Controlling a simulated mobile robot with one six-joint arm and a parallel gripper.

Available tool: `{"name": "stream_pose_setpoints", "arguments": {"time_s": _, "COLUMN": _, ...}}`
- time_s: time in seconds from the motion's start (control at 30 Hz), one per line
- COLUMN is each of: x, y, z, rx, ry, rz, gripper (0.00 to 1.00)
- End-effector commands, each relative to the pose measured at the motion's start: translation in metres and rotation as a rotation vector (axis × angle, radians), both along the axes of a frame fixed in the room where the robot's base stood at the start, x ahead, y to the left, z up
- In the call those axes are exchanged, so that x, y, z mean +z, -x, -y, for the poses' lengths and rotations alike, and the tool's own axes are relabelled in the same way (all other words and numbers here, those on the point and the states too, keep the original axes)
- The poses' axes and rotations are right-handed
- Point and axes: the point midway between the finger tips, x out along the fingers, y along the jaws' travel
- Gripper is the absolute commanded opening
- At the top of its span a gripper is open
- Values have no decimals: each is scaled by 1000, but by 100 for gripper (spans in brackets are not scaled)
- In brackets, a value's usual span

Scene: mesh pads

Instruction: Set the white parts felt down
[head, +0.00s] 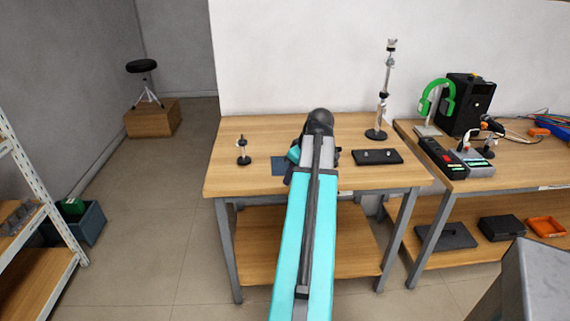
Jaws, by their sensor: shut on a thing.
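My arm reaches out over the middle wooden table (250,128) in the head view. Its far links fold down behind the nearer link, so my gripper and anything in it are hidden. I cannot make out the white parts felt anywhere. A flat blue-grey pad (279,166) lies on the table just left of my arm, partly covered by it.
A small dark stand (243,152) is left of the pad. A black tray (377,157) with small pale pieces and a tall metal stand (376,134) are to the right. The right bench (520,166) holds green headphones (449,97) and a black box (470,103).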

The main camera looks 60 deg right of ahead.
Motion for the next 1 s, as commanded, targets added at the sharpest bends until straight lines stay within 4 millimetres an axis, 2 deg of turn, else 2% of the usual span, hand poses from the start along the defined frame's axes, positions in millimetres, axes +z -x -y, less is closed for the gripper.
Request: {"name": "stream_pose_setpoints", "arguments": {"time_s": 1.0, "x": -10, "y": -84, "z": 87, "rx": 1, "ry": 0, "rz": -1, "gripper": 2}}
